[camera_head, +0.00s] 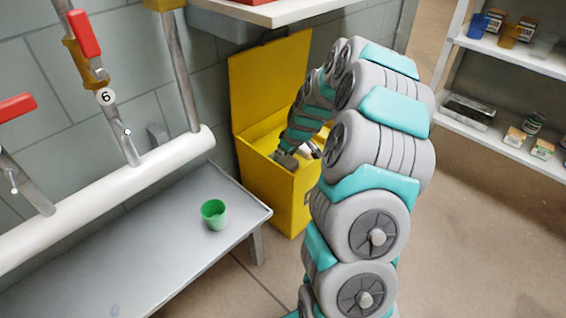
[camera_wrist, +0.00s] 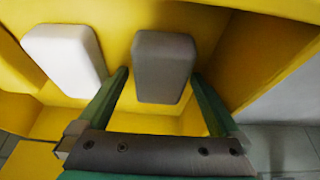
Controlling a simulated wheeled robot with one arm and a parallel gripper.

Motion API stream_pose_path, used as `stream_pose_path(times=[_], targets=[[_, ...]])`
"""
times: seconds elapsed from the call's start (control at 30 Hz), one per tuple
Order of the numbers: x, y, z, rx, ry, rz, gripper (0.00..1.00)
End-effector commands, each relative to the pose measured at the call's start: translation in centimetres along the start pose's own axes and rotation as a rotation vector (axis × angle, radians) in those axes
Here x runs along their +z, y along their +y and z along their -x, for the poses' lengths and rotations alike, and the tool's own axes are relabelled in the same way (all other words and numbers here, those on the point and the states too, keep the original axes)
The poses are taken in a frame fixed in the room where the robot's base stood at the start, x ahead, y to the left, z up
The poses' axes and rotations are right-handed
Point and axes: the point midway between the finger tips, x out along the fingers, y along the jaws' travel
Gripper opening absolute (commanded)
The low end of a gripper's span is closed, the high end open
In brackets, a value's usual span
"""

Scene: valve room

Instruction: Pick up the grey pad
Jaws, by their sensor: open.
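The grey pad (camera_wrist: 164,66) is a rounded block inside the yellow bin (camera_head: 268,190), near the middle of the wrist view. My gripper (camera_wrist: 160,76) is open, with one finger on each side of the grey pad in that view. I cannot tell whether the fingers touch it, and no grip shows. In the head view my gripper (camera_head: 298,158) reaches down into the bin's opening. The grey pad cannot be made out there.
A white pad (camera_wrist: 64,58) lies left of the grey one, beside my left finger. The bin's raised yellow lid (camera_head: 268,80) stands behind my arm. A grey bench (camera_head: 150,240) with a green cup (camera_head: 214,214) is at left, shelves (camera_head: 510,55) at right.

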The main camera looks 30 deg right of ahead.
Motion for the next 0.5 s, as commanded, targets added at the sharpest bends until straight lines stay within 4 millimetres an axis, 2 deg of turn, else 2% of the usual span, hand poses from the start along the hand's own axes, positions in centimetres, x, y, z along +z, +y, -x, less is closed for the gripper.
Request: stream_pose_path(times=[0.5], targets=[[0.12,-0.02,-0.29,0.0,0.001,-0.001,1.0]])
